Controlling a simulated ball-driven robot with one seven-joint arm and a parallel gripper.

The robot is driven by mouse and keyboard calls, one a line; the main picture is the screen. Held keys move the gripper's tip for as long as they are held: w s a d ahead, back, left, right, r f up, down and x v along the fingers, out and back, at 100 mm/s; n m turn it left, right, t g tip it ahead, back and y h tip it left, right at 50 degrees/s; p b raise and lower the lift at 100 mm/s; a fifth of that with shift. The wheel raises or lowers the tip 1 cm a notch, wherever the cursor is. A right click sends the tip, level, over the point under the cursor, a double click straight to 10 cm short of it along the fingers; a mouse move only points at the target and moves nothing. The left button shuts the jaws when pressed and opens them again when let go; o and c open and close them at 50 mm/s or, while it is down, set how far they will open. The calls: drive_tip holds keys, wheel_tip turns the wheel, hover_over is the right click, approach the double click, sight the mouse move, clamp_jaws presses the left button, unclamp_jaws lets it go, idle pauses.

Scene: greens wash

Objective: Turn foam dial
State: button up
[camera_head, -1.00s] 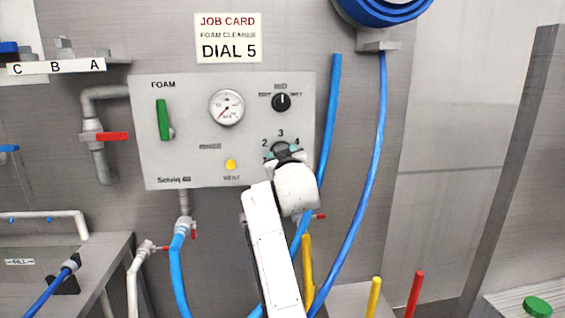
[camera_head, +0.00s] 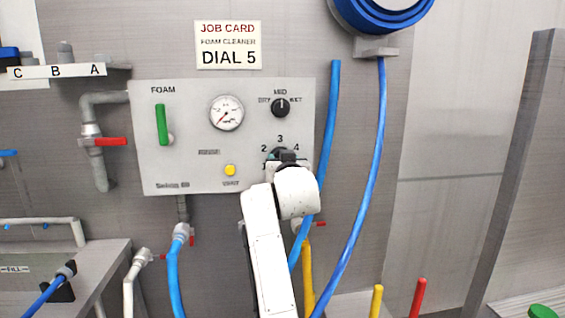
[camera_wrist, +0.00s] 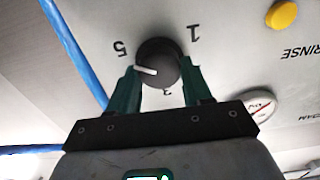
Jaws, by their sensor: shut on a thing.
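The foam dial is a round black knob (camera_wrist: 161,56) with a white pointer, seen close in the wrist view. Its scale appears upside down there: 5 at upper left, 1 at upper right, 3 below. The pointer points left, below the 5; any 4 mark is hidden by a finger. My gripper (camera_wrist: 161,76) has its green fingers on either side of the knob and is shut on it. In the head view my gripper (camera_head: 286,158) covers most of the dial; 2, 3 and 4 show above it. The job card (camera_head: 228,45) reads "FOAM CLEANER DIAL 5".
The grey panel (camera_head: 190,100) also carries a green foam lever (camera_head: 161,124), a gauge (camera_head: 226,113), a DRY/MID/WET knob (camera_head: 280,107) and a yellow button (camera_head: 230,170). Blue hoses (camera_head: 368,185) hang right of the panel. A red-handled valve (camera_head: 110,142) is at left.

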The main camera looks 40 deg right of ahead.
drive_tip(key=shift+f, duration=0.2)
drive_tip(key=o, duration=1)
drive_tip(key=shift+r, duration=0.15)
drive_tip(key=shift+o, duration=0.2)
drive_tip(key=shift+s+a, duration=0.1)
drive_tip(key=b+v, duration=0.1)
drive_tip(key=v, duration=0.9)
drive_tip(key=shift+s+a, duration=0.2)
drive_tip(key=shift+s, duration=0.05)
